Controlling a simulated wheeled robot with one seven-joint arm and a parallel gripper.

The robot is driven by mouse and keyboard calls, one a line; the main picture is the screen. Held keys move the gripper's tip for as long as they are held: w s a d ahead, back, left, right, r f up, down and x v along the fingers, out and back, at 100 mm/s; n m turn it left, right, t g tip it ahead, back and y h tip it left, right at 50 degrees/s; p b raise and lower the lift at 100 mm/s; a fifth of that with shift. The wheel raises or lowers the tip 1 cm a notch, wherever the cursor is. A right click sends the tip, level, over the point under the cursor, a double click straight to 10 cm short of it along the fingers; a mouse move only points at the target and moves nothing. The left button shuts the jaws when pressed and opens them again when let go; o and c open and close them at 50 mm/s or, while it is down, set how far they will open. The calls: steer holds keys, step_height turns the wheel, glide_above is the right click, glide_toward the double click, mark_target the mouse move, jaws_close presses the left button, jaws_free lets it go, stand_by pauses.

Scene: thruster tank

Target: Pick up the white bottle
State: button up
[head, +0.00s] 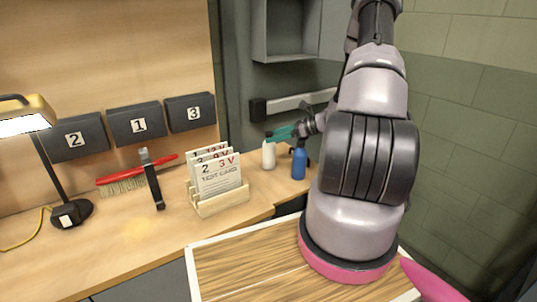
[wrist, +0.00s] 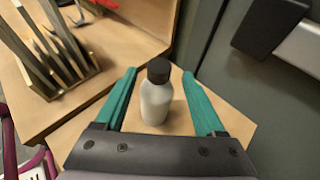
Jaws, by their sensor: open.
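The white bottle (wrist: 157,100) stands upright on the wooden bench, with a black cap, in the middle of the wrist view. It also shows in the head view (head: 268,156), its top partly hidden by my gripper. My gripper (wrist: 165,72) is open, with one green finger on each side of the bottle in the wrist view and a visible gap on both sides. In the head view my gripper (head: 282,133) reaches in from the right at the height of the bottle's top. Whether the fingers touch the bottle cannot be seen there.
A blue bottle (head: 299,163) stands just right of the white one. A wooden card rack (head: 222,203) holds test cards to the left. A grey wall bar (head: 300,102) runs behind. A brush (head: 125,184) and a lamp (head: 72,212) are farther left.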

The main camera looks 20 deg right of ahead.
steer(key=shift+x, duration=2.7)
steer(key=shift+a+r, duration=0.1)
steer(key=shift+r, duration=0.05)
jaws_close()
